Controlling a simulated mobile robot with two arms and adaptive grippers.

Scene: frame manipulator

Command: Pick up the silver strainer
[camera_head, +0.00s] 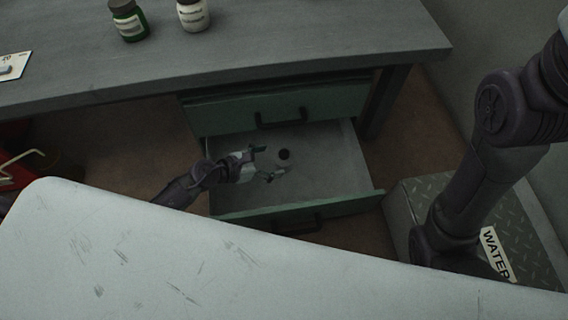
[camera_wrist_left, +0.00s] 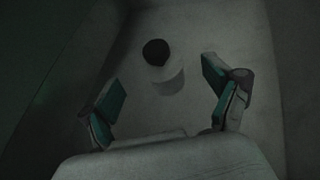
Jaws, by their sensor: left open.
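A small pale grey cylinder with a dark round top (camera_head: 283,161) stands in the open drawer in the head view. It also shows between and beyond the fingers in the left wrist view (camera_wrist_left: 169,80). It is the only loose item I see in the drawer, but I cannot tell for sure that it is the silver strainer. My left gripper (camera_head: 267,163) is open and inside the drawer, its fingers pointing at the cylinder from the left. In the left wrist view the gripper (camera_wrist_left: 164,82) holds nothing. My right gripper is out of view.
The open drawer (camera_head: 336,180) has walls around the gripper; a shut drawer (camera_head: 225,117) is above it under the grey desk top (camera_head: 300,40). A green bottle (camera_head: 128,20) and a white bottle (camera_head: 193,14) stand on the desk. A metal box marked WATER (camera_head: 530,225) is at right.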

